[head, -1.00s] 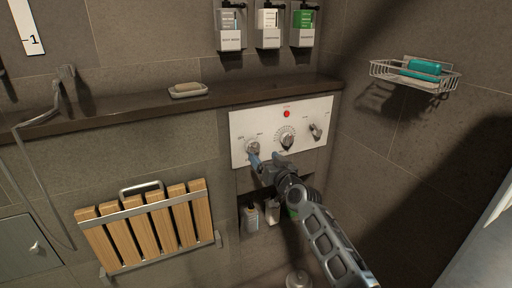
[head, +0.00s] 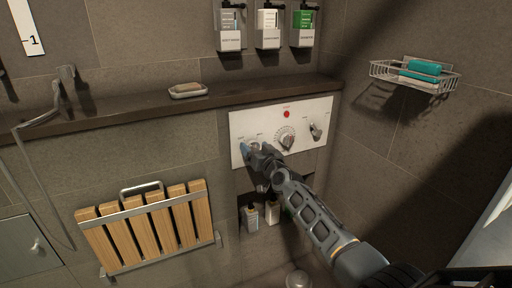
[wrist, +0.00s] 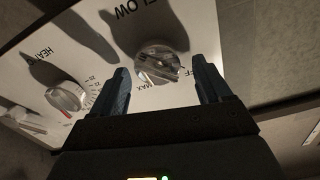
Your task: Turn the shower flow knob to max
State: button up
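The white control panel (head: 305,112) is on the tiled wall below the ledge. In the wrist view the silver flow knob (wrist: 157,62) sits on the panel below the FLOW label, with MAX on its lower left and OFF on its right. Its exact setting is hard to read. My gripper (wrist: 161,68) is open, one blue finger on each side of the knob, with a gap visible on at least the right side. In the head view my gripper (head: 254,151) is at the panel's left part and hides most of the knob.
A heat dial (head: 285,139), another knob (head: 316,131) and a red button (head: 287,114) share the panel. The ledge (head: 130,107) with a soap dish (head: 188,91) runs above. Bottles (head: 250,217) stand in a niche below. A folded wooden seat (head: 150,228) is left.

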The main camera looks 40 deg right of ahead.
jog(key=c, duration=1)
jog(key=shift+a, duration=0.1)
